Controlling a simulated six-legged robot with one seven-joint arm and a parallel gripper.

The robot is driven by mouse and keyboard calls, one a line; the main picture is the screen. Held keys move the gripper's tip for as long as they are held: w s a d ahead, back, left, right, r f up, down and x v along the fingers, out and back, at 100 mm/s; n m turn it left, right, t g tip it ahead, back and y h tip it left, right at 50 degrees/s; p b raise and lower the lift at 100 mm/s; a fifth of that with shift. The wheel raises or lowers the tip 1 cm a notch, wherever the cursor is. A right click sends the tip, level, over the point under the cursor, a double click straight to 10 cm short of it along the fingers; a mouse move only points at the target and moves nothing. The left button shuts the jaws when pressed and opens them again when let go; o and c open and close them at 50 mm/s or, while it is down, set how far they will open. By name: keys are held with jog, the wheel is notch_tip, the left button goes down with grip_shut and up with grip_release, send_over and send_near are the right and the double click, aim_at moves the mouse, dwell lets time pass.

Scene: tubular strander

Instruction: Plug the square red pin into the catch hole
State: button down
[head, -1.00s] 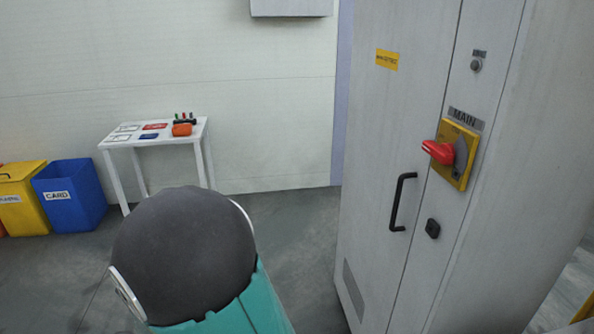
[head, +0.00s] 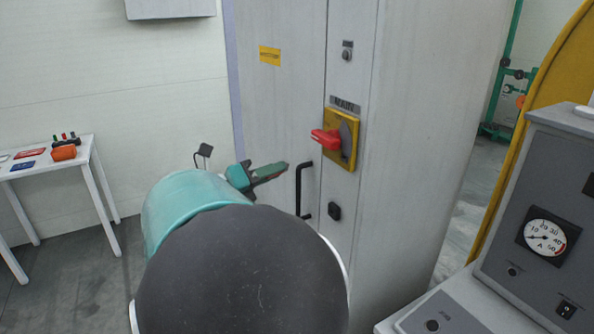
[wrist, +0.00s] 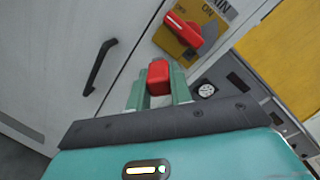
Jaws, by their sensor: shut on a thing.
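The square red pin (wrist: 158,76) is between the two green fingers of my gripper (wrist: 159,88) in the wrist view. The gripper is shut on it. In the head view my gripper (head: 269,173) is in front of the grey cabinet, left of and a little lower than the red MAIN switch handle (head: 325,138). The pin is mostly hidden by the fingers there. The handle sits on a yellow plate (head: 352,158), also seen in the wrist view (wrist: 170,41). I cannot make out the catch hole in either view.
A black door handle (head: 303,190) and a small black lock (head: 334,211) are on the cabinet (head: 400,120). A grey console with a dial (head: 543,237) stands at the right. A white table (head: 87,150) with tools is at the left.

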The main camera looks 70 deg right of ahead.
jog(key=s+r+m+g+y, duration=0.1)
jog(key=s+m+g, duration=0.1)
jog(key=s, duration=0.4)
jog(key=shift+r+m+y, duration=0.3)
jog(key=shift+m+y, duration=0.1)
jog(key=shift+m, duration=0.1)
jog(key=shift+x, duration=3)
jog(key=shift+x, duration=1)
jog(key=c, duration=1.2)
grip_release()
jog(key=shift+o, duration=0.2)
jog(key=v, duration=1.3)
jog(key=shift+w+a+f, duration=0.15)
jog(key=shift+w+a, duration=0.1)
jog(key=shift+w, duration=0.05)
